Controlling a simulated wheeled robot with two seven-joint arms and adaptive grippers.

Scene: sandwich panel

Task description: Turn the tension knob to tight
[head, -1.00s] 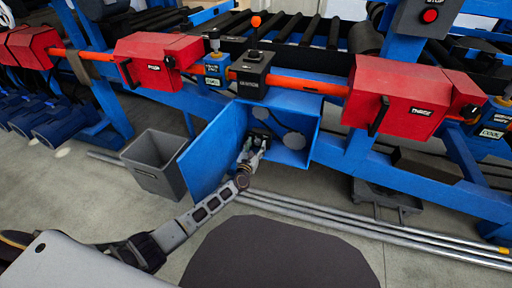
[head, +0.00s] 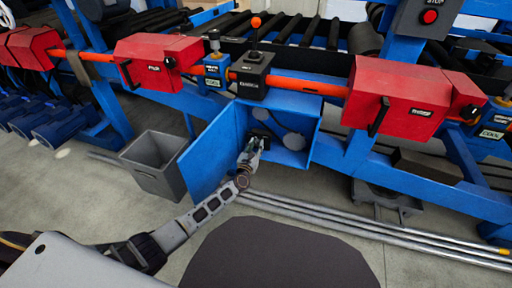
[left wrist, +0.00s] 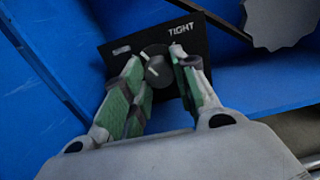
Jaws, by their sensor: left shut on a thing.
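The tension knob (left wrist: 156,62) is a round dark knob with a pale pointer mark, on a black plate (left wrist: 112,68) inside the open blue box (head: 297,158). "TIGHT" is printed at the plate's upper right; a smaller label at its upper left is not readable. The pointer's exact direction is hard to tell. My left gripper (head: 254,146) reaches into the box. In the left wrist view its green-padded fingers (left wrist: 159,80) stand on both sides of the knob and are shut on it. In the head view the gripper hides most of the knob. My right gripper is not in view.
The blue box door (head: 205,160) hangs open to the left of my gripper. A grey bin (head: 155,168) stands beside it. Metal rods (head: 340,220) lie on the floor in front. Red units (head: 400,98) and an orange bar run above the box. A grey disc (left wrist: 275,22) is near the plate.

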